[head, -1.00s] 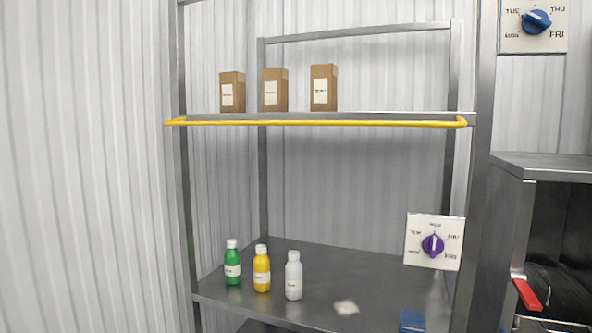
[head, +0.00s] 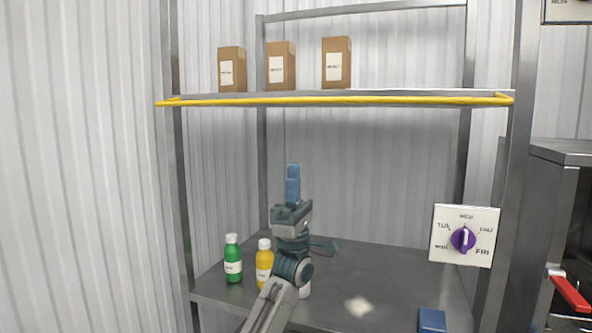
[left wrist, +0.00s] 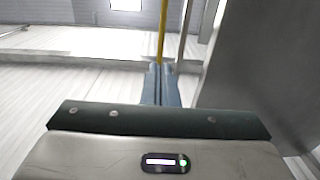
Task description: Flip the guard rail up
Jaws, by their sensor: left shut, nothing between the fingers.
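The guard rail (head: 400,101) is a thin yellow bar along the front edge of the upper shelf in the head view, lying about level with the shelf board. It also shows in the left wrist view as a yellow bar (left wrist: 162,35) just beyond the fingertips. My left gripper (head: 293,168) points upward below the rail, in front of the shelf unit, with a visible gap under the rail in the head view. Its blue fingers (left wrist: 160,72) are together, with nothing between them. My right gripper is not in view.
Three brown boxes (head: 281,70) stand on the upper shelf. A green bottle (head: 233,262) and a yellow bottle (head: 264,262) stand on the lower shelf; my arm mostly hides a white bottle. A purple-knob dial (head: 463,240) is at right, near a red handle (head: 570,294).

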